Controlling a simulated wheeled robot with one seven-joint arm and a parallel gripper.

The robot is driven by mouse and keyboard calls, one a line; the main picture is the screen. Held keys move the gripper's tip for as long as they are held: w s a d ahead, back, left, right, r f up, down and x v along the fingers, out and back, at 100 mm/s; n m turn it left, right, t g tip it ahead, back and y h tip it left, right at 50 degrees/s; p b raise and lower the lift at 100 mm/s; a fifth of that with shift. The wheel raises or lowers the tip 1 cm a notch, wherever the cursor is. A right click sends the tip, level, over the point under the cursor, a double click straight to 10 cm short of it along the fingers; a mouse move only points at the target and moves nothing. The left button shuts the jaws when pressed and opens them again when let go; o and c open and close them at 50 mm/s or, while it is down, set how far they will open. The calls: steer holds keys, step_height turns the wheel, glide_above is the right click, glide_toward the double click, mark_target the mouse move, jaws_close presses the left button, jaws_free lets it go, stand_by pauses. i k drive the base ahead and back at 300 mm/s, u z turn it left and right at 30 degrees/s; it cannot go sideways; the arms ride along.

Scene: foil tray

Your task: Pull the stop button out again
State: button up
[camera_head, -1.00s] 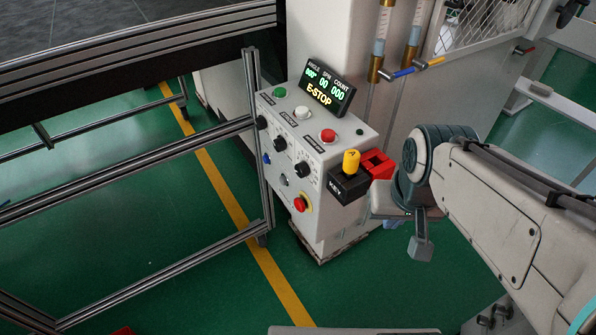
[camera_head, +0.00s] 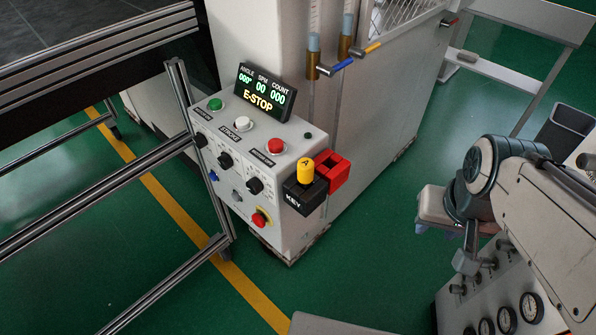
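The red stop button (camera_head: 259,220) with a yellow ring sits low on the front face of the grey control box (camera_head: 290,238). Whether it is pressed in or out is too small to tell. The display (camera_head: 265,91) on top of the box reads "E-STOP" in yellow. My gripper (camera_head: 466,262) hangs at the right, well apart from the box and the button. It is partly hidden by my own arm, and its finger gap does not show clearly.
A yellow knob (camera_head: 306,170) on a black "KEY" block and a red holder (camera_head: 332,172) stick out from the box's right side. A metal frame rail (camera_head: 185,110) stands close at the left. A gauge panel (camera_head: 485,290) stands at lower right. Green floor between is clear.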

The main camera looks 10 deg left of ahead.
mark_target(259, 221)
steer(key=z, duration=0.15)
steer(key=k, duration=0.35)
steer(key=u, duration=1)
steer(key=i, duration=0.5)
steer(key=u, duration=0.05)
